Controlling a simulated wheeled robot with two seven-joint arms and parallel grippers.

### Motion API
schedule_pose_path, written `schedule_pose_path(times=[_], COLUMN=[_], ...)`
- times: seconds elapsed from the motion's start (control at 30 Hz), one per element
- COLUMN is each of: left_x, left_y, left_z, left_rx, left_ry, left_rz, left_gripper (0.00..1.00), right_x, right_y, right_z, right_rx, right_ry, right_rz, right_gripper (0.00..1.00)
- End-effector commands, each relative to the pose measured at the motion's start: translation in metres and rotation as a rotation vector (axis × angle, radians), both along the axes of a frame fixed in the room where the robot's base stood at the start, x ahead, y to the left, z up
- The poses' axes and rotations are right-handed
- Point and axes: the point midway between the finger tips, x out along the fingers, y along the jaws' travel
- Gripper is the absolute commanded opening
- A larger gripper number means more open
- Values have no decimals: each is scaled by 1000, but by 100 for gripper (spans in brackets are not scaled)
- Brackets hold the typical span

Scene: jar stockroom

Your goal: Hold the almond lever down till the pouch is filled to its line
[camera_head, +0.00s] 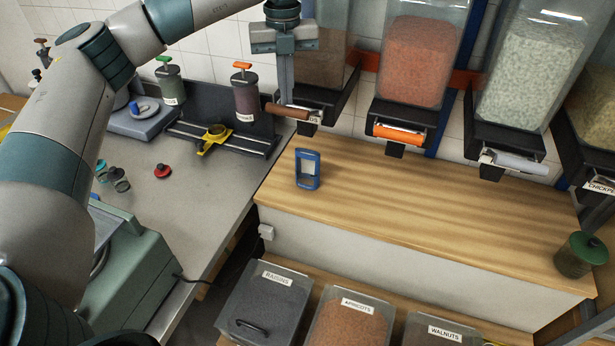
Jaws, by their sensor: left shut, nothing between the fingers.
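My left gripper (286,98) is shut and points straight down. Its fingertips are at the brown lever (287,111) of the leftmost dispenser (322,70); I cannot tell whether they touch it. That dispenser's label is partly hidden, with only its last letters, "DS", showing; brown contents fill the part in view. A small blue-framed pouch (308,169) with a pale window stands upright on the wooden counter, below and in front of this dispenser. Its fill line and level are too small to read. My right gripper is out of view.
Dispensers with an orange lever (398,134) and a grey lever (519,162) hang to the right. A green-lidded jar (581,256) stands at the counter's right end. Bins of raisins (264,307), apricots and walnuts sit below. The wooden counter (430,205) is mostly clear.

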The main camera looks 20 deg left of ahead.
Motion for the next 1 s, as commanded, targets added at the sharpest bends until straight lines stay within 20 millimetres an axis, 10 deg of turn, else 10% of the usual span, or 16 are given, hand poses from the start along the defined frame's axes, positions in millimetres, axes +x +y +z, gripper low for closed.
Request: schedule_pose_path(times=[1.0], left_x=[0], left_y=[0], left_z=[-24], left_rx=[0], left_ry=[0], left_rz=[0], left_gripper=[0], right_x=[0], right_y=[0], right_z=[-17], right_rx=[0], right_ry=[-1], right_rz=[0], right_gripper=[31])
